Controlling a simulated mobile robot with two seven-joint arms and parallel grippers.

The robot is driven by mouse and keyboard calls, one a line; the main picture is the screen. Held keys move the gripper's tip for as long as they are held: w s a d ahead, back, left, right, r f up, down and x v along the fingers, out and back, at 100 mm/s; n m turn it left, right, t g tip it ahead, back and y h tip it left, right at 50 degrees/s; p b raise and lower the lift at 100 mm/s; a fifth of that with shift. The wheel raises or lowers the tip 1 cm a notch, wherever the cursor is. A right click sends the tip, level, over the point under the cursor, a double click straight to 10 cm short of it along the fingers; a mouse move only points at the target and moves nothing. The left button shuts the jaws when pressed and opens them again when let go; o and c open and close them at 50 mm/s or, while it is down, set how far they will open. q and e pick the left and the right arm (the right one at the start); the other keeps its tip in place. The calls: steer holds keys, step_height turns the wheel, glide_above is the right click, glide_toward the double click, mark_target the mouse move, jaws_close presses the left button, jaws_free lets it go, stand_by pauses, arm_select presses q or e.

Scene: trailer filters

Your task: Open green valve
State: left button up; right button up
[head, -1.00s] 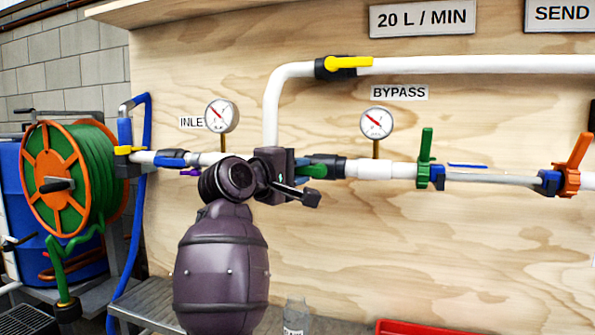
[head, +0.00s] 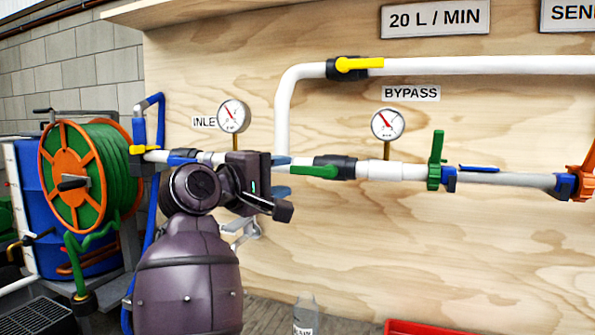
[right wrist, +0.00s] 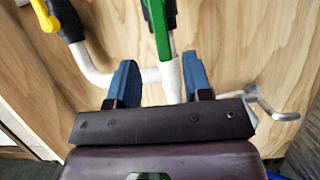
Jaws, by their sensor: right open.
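The green valve handle (head: 314,171) is on a black valve body (head: 335,166) in the horizontal white pipe, below the BYPASS gauge. The handle lies roughly along the pipe. My right gripper (head: 281,176) is open and empty just left of the handle's free end, with its blue fingers apart. In the right wrist view, the green handle (right wrist: 159,28) is beyond the gap between the open fingers (right wrist: 159,80), and white pipe shows between them. I see no contact with the handle. My right arm hides part of the pipe to the left. My left gripper is out of view.
A yellow handle (head: 358,64) is on the upper pipe. Another upright green handle (head: 436,160) and an orange one (head: 583,170) stand further right. A metal bracket (head: 243,232) is below the pipe. A hose reel (head: 78,180) stands left.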

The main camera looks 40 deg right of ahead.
steer(key=shift+s+a, duration=0.15)
steer(key=shift+a, duration=1.2)
